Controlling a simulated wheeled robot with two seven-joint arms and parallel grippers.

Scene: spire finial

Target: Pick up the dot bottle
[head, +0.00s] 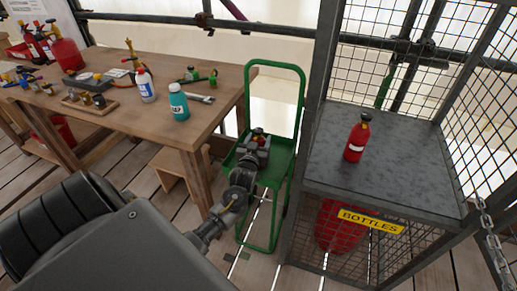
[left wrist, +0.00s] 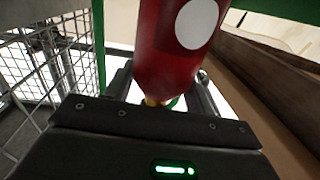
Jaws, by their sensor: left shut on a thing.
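The dot bottle is a red cylinder with a round white dot, large in the left wrist view (left wrist: 172,58). A brass-coloured part shows at its near end there. My left gripper (head: 256,145) is shut on this bottle, with a finger on either side of it in the left wrist view (left wrist: 163,92). In the head view only a small red part of the bottle (head: 260,133) shows above the gripper, over the green trolley (head: 286,157); the rest is hidden. I cannot tell whether it touches the trolley. My right gripper is not in view.
A second red bottle (head: 356,139) with a white label stands on the grey cage top (head: 410,160), right of the trolley. The wooden bench (head: 190,125) at left holds a teal bottle (head: 179,103), a white-and-blue bottle (head: 146,86) and fittings. The trolley's tall handle (head: 276,64) rises behind my gripper.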

